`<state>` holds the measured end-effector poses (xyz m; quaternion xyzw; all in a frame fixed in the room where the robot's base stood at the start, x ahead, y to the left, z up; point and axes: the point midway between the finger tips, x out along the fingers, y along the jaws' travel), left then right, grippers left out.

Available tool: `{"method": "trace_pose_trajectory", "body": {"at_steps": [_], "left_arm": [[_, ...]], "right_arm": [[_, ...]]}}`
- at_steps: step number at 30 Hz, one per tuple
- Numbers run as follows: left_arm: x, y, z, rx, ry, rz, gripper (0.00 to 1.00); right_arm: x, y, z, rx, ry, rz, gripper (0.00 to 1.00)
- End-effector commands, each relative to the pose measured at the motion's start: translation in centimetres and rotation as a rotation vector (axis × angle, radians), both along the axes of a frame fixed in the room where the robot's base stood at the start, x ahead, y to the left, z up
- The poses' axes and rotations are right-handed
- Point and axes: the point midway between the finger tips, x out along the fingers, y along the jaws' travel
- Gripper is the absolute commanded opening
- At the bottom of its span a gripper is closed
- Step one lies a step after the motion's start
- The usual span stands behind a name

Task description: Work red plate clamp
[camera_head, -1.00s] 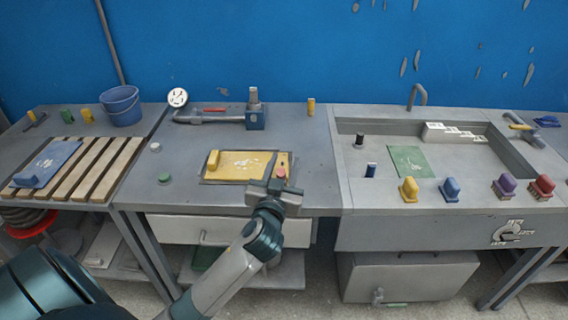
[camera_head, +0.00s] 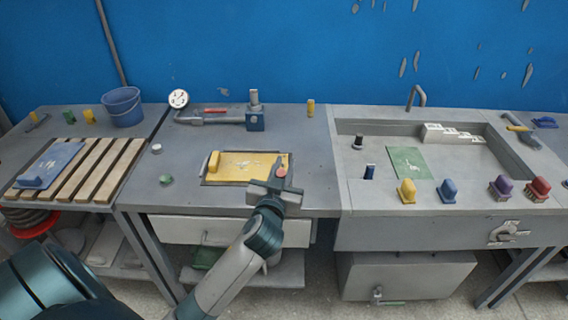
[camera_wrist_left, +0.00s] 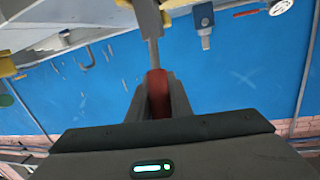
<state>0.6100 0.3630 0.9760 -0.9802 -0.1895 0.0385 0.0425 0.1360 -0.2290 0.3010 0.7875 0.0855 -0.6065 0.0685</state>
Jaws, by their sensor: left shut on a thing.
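The red clamp part (camera_head: 281,171) shows as a small red top at the front right corner of the yellow plate (camera_head: 245,166) on the middle bench. My left gripper (camera_head: 276,180) is at this corner, and its body hides the lower part of the clamp. In the left wrist view the red clamp part (camera_wrist_left: 157,92) stands between the two fingers (camera_wrist_left: 158,100), which are shut on it. A grey bar runs from it toward the top of that view. My right gripper is not in view.
A gauge (camera_head: 178,98) and a grey pipe with a blue block (camera_head: 255,121) stand behind the plate. A slatted rack (camera_head: 100,168) is at left.

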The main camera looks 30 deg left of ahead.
Motion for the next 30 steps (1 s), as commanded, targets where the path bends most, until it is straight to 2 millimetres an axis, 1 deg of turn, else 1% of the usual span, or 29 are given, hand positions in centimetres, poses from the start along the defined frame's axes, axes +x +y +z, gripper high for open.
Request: {"method": "trace_pose_trajectory", "body": {"at_steps": [6, 7, 9, 22, 26, 30], "left_arm": [[0.1, 0.1, 0.3, 0.001, -0.006, 0.001, 0.00], [0.1, 0.1, 0.3, 0.001, -0.006, 0.001, 0.21], [0.1, 0.1, 0.3, 0.001, -0.006, 0.001, 0.37], [-0.3, -0.1, 0.1, 0.000, -0.003, 0.001, 0.37], [-1.1, -0.5, 0.0, 0.000, -0.003, 0.000, 0.37], [-2.8, -1.1, 0.1, -0.002, -0.004, 0.000, 0.37]], "right_arm": [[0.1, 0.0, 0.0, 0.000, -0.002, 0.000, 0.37], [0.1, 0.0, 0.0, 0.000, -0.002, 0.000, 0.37], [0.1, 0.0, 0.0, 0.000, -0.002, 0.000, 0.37], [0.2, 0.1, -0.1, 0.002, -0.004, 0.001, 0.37], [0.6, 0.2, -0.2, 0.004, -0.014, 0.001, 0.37], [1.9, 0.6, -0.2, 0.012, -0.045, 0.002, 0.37]]}}
